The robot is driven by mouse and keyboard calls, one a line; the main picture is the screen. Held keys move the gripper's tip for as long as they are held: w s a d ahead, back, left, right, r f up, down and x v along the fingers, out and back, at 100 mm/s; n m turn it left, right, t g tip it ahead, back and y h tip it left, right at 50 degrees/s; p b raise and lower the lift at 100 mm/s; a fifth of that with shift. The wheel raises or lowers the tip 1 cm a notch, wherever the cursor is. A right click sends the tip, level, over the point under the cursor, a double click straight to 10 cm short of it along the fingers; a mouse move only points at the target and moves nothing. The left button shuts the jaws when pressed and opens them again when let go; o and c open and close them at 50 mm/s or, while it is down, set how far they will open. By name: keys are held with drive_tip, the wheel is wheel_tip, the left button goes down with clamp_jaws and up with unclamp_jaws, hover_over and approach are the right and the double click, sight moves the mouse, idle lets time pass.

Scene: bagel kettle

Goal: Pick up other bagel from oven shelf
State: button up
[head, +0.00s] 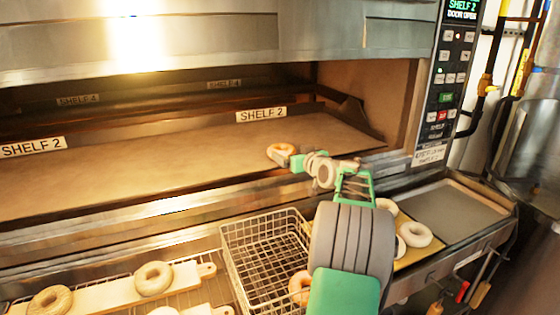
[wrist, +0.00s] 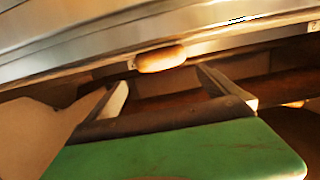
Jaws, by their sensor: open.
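A golden-brown bagel (head: 279,151) lies on the oven shelf (head: 190,150) near its front edge. It is the only bagel I see on that shelf. My gripper (head: 300,160) reaches in over the front edge from the right, with its tips close to the bagel. In the wrist view, my gripper (wrist: 162,80) is open, one finger on each side. The bagel (wrist: 161,58) shows between and just beyond the fingertips. I cannot tell whether either finger touches it.
A wire basket (head: 235,240) stands below the oven front, with a bagel (head: 300,284) inside, partly hidden by my arm. Bagels on boards (head: 110,292) lie at lower left. More bagels (head: 415,235) sit right of my arm. The oven's upper front (head: 250,35) hangs over the shelf opening.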

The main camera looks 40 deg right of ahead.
sight(283, 152)
drive_tip(key=p+x, duration=0.1)
drive_tip(key=x, duration=0.1)
drive_tip(key=p+x, duration=0.1)
drive_tip(key=x, duration=0.2)
drive_tip(key=f+p+x, duration=0.1)
drive_tip(key=x, duration=0.2)
drive_tip(key=shift+a, duration=0.15)
drive_tip(key=shift+c, duration=0.3)
drive_tip(key=c, duration=0.9)
drive_tip(key=shift+c, duration=0.6)
drive_tip(key=shift+r, duration=0.1)
